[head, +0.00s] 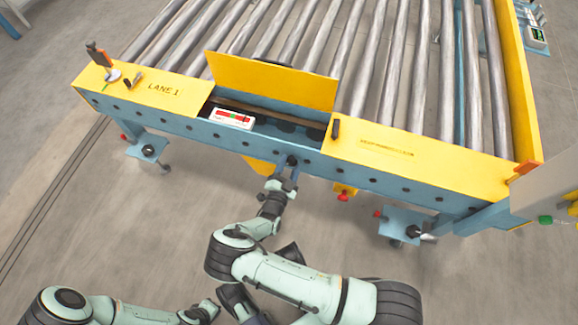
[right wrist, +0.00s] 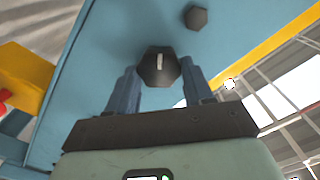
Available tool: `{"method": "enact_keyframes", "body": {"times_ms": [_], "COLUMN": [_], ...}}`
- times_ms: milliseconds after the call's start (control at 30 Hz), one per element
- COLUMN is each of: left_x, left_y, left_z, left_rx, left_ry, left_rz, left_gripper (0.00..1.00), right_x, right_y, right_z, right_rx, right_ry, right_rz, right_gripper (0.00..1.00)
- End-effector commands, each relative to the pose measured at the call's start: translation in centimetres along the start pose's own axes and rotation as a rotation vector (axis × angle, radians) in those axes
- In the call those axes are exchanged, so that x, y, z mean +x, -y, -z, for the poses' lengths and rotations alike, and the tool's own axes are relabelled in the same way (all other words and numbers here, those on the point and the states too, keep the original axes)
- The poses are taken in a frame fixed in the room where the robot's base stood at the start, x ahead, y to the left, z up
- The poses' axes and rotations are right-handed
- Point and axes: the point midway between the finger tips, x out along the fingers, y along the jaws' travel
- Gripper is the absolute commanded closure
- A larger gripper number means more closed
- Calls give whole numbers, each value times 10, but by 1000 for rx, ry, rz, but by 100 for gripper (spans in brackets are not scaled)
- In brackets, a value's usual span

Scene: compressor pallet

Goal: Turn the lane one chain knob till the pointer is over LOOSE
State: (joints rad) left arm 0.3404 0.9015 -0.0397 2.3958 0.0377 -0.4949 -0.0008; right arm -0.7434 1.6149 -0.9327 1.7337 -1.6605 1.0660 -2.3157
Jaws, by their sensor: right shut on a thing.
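The chain knob (right wrist: 158,67) is dark and six-sided with a white pointer line, on the blue side rail in the right wrist view. The pointer line stands nearly upright in that picture. My right gripper (right wrist: 157,88) is shut on the knob, one blue finger on each side. In the head view my right gripper (head: 289,172) reaches the rail below the open hatch, and the knob is small there. A white gauge (head: 232,117) with a red and green band sits in the opening. No LOOSE lettering is legible. My left arm is at the bottom left; its gripper is unclear.
A yellow hatch lid (head: 270,82) stands open behind the opening. The yellow LANE 1 plate (head: 140,92) is to the left, another yellow plate (head: 420,150) to the right. Metal rollers (head: 360,60) lie behind. A red button (head: 344,197) hangs below the rail.

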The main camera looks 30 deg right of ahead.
Motion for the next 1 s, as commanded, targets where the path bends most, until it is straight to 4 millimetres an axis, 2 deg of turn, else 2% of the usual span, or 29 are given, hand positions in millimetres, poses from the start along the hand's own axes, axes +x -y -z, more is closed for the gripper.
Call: {"method": "enact_keyframes", "body": {"times_ms": [300,733,767,800,833,1000], "left_x": [1,1,1,1,1,1], "left_y": [2,2,2,2,2,2], "left_z": [-2,-2,-2,-2,-2,-2], "left_rx": [-2,-2,-2,-2,-2,-2], "left_ry": [7,7,7,7,7,7], "left_rz": [3,3,3,3,3,3], "left_gripper": [100,100,100,100,100,100], "right_x": [-1,-1,-1,-1,-1,0], "right_y": [-1,-1,-1,-1,-1,0], "right_z": [0,0,0,0,0,0], "right_rx": [-82,-88,-88,-88,-88,-87], "right_ry": [0,-1,-1,-1,-1,-1], "right_rz": [-3,-3,-3,-3,-3,-1], "right_gripper": [79,79,42,29,23,23]}}
